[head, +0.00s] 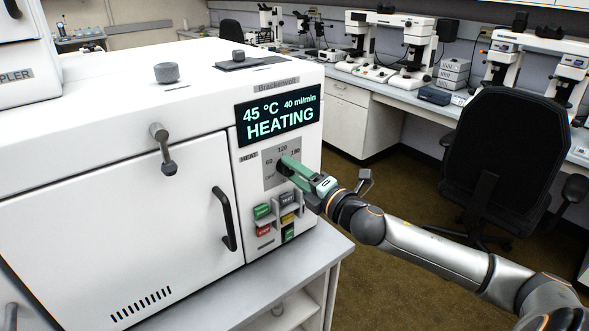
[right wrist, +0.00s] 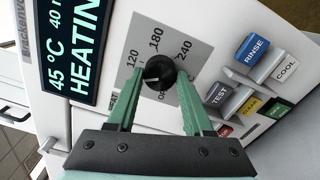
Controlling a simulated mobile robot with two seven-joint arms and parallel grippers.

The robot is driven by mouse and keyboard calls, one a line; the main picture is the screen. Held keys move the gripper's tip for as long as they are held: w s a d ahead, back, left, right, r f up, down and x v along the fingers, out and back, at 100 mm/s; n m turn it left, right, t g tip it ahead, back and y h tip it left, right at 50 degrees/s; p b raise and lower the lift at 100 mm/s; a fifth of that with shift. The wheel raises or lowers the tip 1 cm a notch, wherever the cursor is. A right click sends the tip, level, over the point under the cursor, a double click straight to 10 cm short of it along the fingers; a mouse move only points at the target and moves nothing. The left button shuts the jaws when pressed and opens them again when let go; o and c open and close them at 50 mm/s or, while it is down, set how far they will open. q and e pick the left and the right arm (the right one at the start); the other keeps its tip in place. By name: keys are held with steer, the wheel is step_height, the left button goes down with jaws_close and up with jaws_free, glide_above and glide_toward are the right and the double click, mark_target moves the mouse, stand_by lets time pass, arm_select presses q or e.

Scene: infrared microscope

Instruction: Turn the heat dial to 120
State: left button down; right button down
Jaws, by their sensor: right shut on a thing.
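The heat dial (right wrist: 160,72) is a black round knob on a grey scale plate (head: 270,178) on the front of the white machine. In the right wrist view its white pointer mark lies at the knob's left side, a little below the 120 label; the exact reading is hard to tell. In the head view the gripper (head: 284,165) hides most of the knob. My left gripper is out of view.
The display (head: 278,117) reads 45 °C, 40 ml/min, HEATING. Coloured buttons, including a blue RINSE button (right wrist: 252,49) and a grey TEST button (right wrist: 219,94), sit close beside the dial. A door with a black handle (head: 224,218) is to the left. A black chair (head: 512,150) stands right.

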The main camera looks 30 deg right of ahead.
steer(key=shift+m+p, duration=1.15)
steer(key=shift+m, duration=1.45)
steer(key=shift+c, duration=1.5)
jaws_free()
steer(key=shift+s+f, duration=0.1)
steer(key=shift+s, duration=0.45)
steer(key=s+d, duration=0.1)
steer(key=s, duration=1)
steer(key=shift+s+b, duration=0.2)
steer(key=shift+b, duration=0.2)
